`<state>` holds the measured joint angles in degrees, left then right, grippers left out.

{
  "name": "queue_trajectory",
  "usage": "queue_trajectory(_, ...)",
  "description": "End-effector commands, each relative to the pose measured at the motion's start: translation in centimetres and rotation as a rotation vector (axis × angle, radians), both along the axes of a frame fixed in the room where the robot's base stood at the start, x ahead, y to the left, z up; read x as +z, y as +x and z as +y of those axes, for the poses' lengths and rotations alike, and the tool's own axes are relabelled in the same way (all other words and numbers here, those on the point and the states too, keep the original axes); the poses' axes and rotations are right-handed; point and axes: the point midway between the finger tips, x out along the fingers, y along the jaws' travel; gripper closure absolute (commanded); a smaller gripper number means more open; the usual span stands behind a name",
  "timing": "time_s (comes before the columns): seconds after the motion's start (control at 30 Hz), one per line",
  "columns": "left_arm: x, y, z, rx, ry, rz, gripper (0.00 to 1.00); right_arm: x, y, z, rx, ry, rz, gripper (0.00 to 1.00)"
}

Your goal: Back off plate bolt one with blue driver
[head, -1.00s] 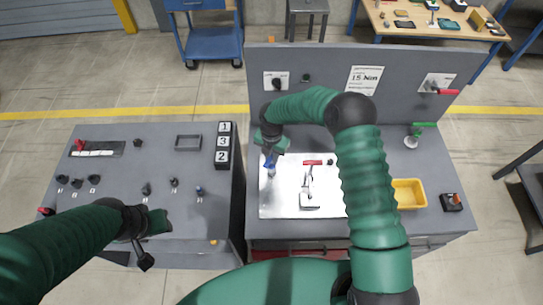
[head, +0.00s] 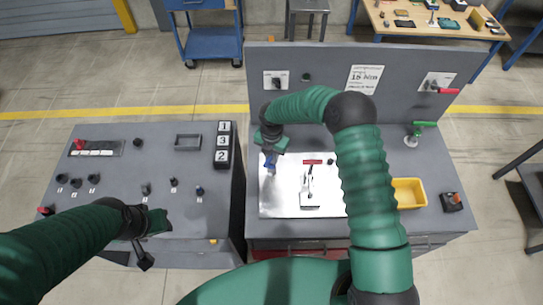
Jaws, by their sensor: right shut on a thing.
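My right gripper (head: 268,149) is above the left part of the white plate (head: 320,205) on the right bench. It is shut on the blue driver (head: 269,162), which points down at the plate's upper left area. The driver's tip and the bolt under it are too small to tell apart, so I cannot tell whether they touch. A clamp with a red handle (head: 312,162) stands on the plate, with a small dark knob beside it. My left gripper (head: 157,221) is over the front of the left bench, and its fingers are too unclear to read.
A yellow bin (head: 408,192) and a dark box with a red button (head: 452,202) stand right of the plate. A green-handled valve (head: 417,134) is behind them.

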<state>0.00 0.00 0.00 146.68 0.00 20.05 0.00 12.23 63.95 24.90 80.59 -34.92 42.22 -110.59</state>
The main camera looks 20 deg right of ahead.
Motion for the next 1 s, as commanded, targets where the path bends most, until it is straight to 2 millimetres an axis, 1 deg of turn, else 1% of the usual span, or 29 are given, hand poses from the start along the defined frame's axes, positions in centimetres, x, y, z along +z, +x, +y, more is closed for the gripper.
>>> queue_trajectory(0.8, -1.3, 0.0, 0.0, 0.000, 0.000, 0.000, 0.64, -1.6, 0.1, 0.0, 0.000, 0.000, -0.001, 1.00)
queue_trajectory(1.0, -1.3, 0.0, 0.0, 0.000, 0.000, 0.000, 0.64, -1.6, 0.1, 0.0, 0.000, 0.000, -0.001, 1.00)
